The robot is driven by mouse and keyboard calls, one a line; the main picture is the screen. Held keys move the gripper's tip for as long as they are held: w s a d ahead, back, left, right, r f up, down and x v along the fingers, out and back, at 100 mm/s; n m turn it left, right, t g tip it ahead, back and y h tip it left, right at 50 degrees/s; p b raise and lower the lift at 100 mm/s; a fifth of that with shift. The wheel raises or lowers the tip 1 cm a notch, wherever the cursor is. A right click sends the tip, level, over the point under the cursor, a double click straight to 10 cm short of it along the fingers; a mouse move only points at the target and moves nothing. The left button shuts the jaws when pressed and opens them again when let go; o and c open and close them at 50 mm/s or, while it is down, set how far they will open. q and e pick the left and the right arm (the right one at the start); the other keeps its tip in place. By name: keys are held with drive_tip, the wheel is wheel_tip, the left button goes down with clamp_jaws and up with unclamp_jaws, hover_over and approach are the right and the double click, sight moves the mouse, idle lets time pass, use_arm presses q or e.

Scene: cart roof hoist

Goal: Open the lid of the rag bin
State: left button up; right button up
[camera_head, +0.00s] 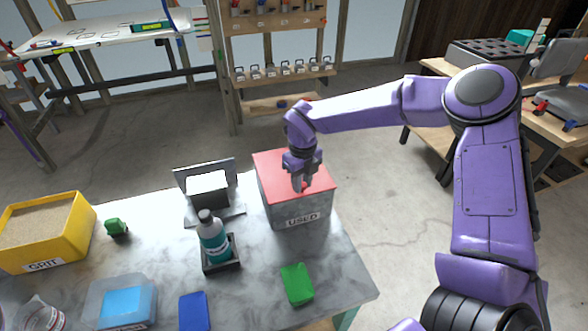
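The rag bin (289,206) is a grey box marked USED at the right side of the marble-topped table. Its red lid (272,162) lies flat and closed on top. My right gripper (303,186) points down at the lid from above, its fingertips at a small red knob near the lid's front middle. The fingers partly hide the knob. I cannot tell whether they are shut on it or only around it. My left gripper is out of view.
A teal bottle (212,240) in a dark tray and a grey stand (208,187) are left of the bin. A green block (297,284) lies in front. A yellow GRIT bin (75,234), blue block (194,312) and clear tub (90,303) are farther left.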

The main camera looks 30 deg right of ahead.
idle(0.5)
drive_tip(key=r+p, duration=0.2)
drive_tip(key=r, duration=0.1)
drive_tip(key=shift+w+r+p, duration=0.1)
drive_tip(key=shift+w+p, duration=0.2)
drive_tip(key=shift+w, duration=0.1)
drive_tip(key=shift+o, duration=0.2)
drive_tip(key=shift+w+d+r+p, duration=0.1)
drive_tip(key=shift+w+r+p, duration=0.1)
drive_tip(key=shift+r+p, duration=0.25)
drive_tip(key=shift+w+d+r+p, duration=0.15)
drive_tip(key=shift+r+p, duration=0.2)
drive_tip(key=shift+r, duration=0.2)
drive_tip(key=shift+a, duration=0.1)
drive_tip(key=shift+w+r+p, duration=0.2)
drive_tip(key=shift+r+p, duration=0.35)
drive_tip(key=shift+r, duration=0.1)
drive_tip(key=r, duration=0.1)
drive_tip(key=w+r+p, duration=0.1)
drive_tip(key=r+p, duration=0.1)
drive_tip(key=shift+w+d, duration=0.25)
drive_tip(key=shift+w, duration=0.05)
drive_tip(key=shift+w+r+p, duration=0.15)
drive_tip(key=shift+w+p, duration=0.05)
drive_tip(key=shift+p, duration=0.1)
